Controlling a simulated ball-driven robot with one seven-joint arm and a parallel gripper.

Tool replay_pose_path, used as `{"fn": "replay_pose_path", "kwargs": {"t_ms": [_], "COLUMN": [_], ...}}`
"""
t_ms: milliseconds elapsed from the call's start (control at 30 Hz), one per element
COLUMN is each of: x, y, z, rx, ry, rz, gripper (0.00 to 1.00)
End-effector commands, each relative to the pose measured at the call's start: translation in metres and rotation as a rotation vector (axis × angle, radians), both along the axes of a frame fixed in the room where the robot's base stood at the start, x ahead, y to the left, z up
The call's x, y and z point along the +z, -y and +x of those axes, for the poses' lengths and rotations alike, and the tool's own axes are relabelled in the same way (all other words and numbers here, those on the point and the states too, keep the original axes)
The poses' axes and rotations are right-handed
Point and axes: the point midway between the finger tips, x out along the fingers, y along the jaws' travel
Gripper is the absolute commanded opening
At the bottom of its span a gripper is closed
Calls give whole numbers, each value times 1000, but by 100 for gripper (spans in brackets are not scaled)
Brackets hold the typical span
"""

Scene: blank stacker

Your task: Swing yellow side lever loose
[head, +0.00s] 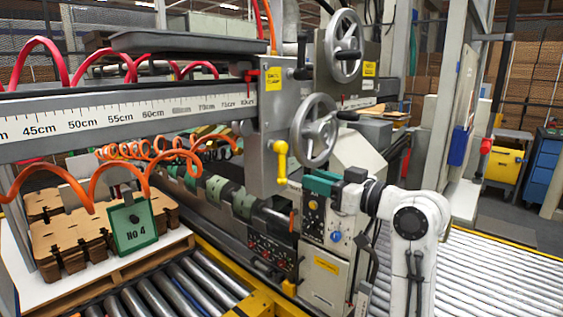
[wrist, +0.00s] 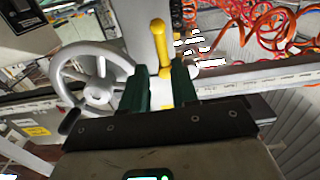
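The yellow side lever (head: 281,163) hangs nearly upright on the grey carriage plate (head: 270,105) in the head view, below the left part of the lower handwheel. My gripper (head: 307,182), with green fingers, is just right of the lever's lower end, with a small gap showing. In the wrist view the yellow lever (wrist: 160,45) lies ahead of my gripper (wrist: 159,76). Its near end appears between the two fingertips. The fingers are spread apart and neither is seen pressing on the lever. Exact depth between fingertips and lever is hard to tell.
A grey handwheel (head: 315,130) is close above my gripper; it also shows left of the fingers in the wrist view (wrist: 92,75). A control panel (head: 312,215) with knobs is below. Orange coiled hoses (head: 150,158) hang to the left, above brown blanks (head: 95,235).

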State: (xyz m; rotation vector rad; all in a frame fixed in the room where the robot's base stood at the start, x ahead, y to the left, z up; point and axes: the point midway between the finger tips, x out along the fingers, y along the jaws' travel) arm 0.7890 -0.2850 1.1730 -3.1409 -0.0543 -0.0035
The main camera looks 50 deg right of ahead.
Motion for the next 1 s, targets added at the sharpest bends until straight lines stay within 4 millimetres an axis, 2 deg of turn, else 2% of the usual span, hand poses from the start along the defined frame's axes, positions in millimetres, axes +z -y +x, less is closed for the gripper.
{"fn": "replay_pose_path", "kwargs": {"t_ms": [1000], "x": [-1], "y": [-3], "z": [65], "rx": [1], "ry": [-2], "rz": [0], "gripper": [29]}}
